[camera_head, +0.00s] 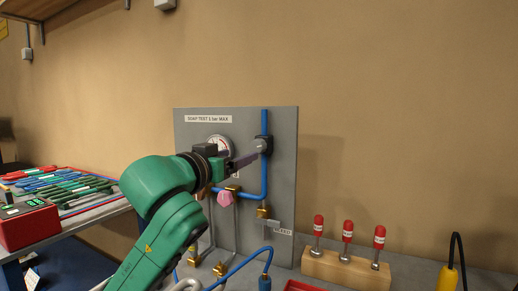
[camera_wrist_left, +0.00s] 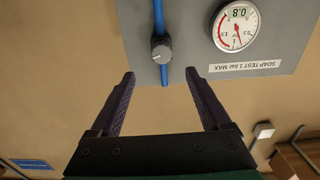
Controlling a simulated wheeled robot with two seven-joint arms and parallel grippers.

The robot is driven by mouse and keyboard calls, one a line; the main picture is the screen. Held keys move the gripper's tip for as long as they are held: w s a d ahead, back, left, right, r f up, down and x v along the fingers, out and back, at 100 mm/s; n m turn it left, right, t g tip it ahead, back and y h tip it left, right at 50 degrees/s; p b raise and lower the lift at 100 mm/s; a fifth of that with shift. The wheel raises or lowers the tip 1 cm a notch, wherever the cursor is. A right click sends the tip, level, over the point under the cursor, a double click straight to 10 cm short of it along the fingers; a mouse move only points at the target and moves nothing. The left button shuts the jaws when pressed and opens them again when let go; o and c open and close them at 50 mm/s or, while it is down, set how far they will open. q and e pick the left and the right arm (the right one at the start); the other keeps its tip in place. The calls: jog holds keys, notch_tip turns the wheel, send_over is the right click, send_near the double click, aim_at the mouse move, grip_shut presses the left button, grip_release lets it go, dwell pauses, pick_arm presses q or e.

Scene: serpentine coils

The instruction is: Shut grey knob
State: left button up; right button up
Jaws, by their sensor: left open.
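The grey knob (camera_head: 262,146) sits on the blue pipe at the upper right of the grey test panel. It also shows in the left wrist view (camera_wrist_left: 161,53), round with a pale mark on its face. My left gripper (camera_head: 248,159) reaches the panel from the left, its fingers close to the knob. In the left wrist view my left gripper (camera_wrist_left: 160,75) is open and empty, and the knob appears between and just beyond the fingertips. Contact is not visible. My right gripper is in neither view.
The panel (camera_head: 284,180) carries a pressure gauge (camera_wrist_left: 236,26), a pink knob (camera_head: 225,198) and brass fittings. A wooden block (camera_head: 330,268) with red-topped tools stands at the right. A red box (camera_head: 28,226) and laid-out tools are at the left.

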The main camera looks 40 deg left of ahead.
aim_at(256, 146)
pick_arm(q)
jog(key=p+x, duration=0.2)
jog(key=x, duration=0.4)
jog(key=p+x, duration=0.3)
jog(key=x, duration=0.3)
jog(key=shift+a+r, duration=0.1)
jog(key=shift+r, duration=0.1)
jog(key=shift+w+a+f, duration=0.25)
jog(key=shift+f, duration=0.05)
jog(key=shift+d, duration=0.1)
jog(key=shift+c, duration=0.7)
grip_shut()
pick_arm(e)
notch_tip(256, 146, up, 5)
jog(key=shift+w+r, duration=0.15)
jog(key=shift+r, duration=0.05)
pick_arm(q)
jog(key=shift+n, duration=0.4)
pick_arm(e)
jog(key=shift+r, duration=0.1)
